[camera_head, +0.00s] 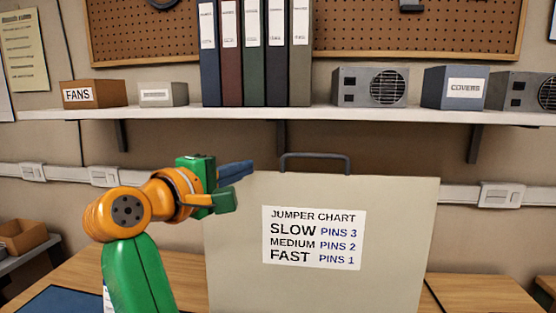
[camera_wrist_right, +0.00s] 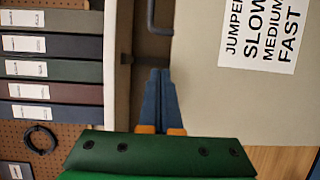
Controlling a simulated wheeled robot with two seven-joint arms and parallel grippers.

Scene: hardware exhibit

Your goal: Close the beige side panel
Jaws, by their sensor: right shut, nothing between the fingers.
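The beige side panel (camera_head: 390,215) stands upright above the wooden table, facing me. It carries a white jumper chart label (camera_head: 313,238) and a dark handle (camera_head: 315,160) on its top edge. My right gripper (camera_head: 250,166) is at the panel's top left corner, its blue fingers shut and empty, pointing right. In the right wrist view, the shut fingers (camera_wrist_right: 160,72) overlap the edge of the panel (camera_wrist_right: 205,105), with the handle (camera_wrist_right: 152,18) ahead of them. I cannot tell whether they touch it. What lies behind the panel is hidden. My left gripper is not in view.
A wall shelf (camera_head: 300,113) above holds binders (camera_head: 255,55), a fans box (camera_head: 93,93), a covers box (camera_head: 454,88) and grey vented units (camera_head: 369,87). Bare wooden table (camera_head: 485,293) shows at the panel's right. A blue mat (camera_head: 55,300) lies at the lower left.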

